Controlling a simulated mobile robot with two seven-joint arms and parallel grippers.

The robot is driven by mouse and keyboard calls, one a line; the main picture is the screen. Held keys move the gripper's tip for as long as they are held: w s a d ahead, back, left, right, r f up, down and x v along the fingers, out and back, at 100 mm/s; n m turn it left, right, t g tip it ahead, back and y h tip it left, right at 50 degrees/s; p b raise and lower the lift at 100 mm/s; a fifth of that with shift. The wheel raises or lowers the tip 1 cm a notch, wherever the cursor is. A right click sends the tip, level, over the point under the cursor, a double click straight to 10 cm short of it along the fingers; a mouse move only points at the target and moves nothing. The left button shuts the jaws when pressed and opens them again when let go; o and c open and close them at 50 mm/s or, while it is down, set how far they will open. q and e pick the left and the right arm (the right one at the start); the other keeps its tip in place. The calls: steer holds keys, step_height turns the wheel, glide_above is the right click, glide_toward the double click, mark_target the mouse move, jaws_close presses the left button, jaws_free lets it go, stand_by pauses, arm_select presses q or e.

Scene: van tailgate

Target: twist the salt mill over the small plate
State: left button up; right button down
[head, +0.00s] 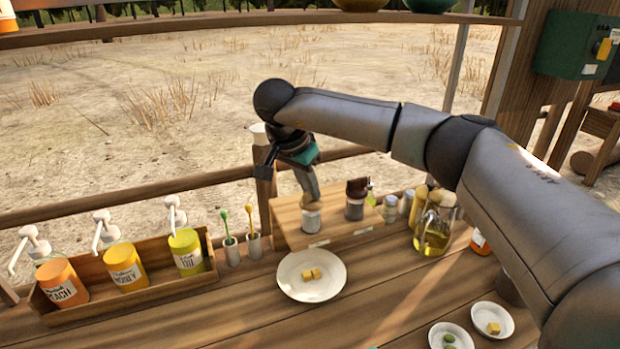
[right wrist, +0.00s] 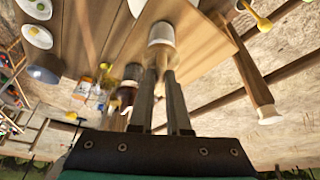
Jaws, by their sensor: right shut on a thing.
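A mill with a pale, clear lower body (head: 311,219) is at the wooden stand, by its left part; I take it for the salt mill. My right gripper (head: 308,188) is above it, shut on its upper part. The right wrist view shows the mill's pale body (right wrist: 161,34) beyond the fingertips (right wrist: 165,68). I cannot tell whether its base touches the stand. A white plate (head: 295,287) with yellow cubes lies in front of the stand, apart from the mill. Two smaller white dishes (head: 481,323) (head: 436,341) are at the lower right. My left gripper is not in view.
A dark-topped mill (head: 355,209) stands just right of the held one on the wooden stand (head: 290,236). Small jars (head: 390,208) and an oil jug (head: 433,238) are further right. Spoon cups (head: 254,246) and a pump-bottle rack (head: 150,292) are left. Counter around the plate is clear.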

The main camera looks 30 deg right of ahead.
steer(key=m+g+p, duration=0.1)
steer(key=m, duration=0.2)
steer(key=shift+w+r+m+h+p, duration=0.1)
steer(key=shift+m+h+p, duration=0.2)
steer(key=shift+m+p, duration=0.1)
steer(key=shift+w+m+g+p, duration=0.1)
steer(key=shift+m+g+p, duration=0.6)
steer(key=shift+m, duration=1.2)
steer(key=shift+g, duration=0.3)
steer(key=c, duration=0.9)
jaws_free()
steer(key=shift+b, duration=0.35)
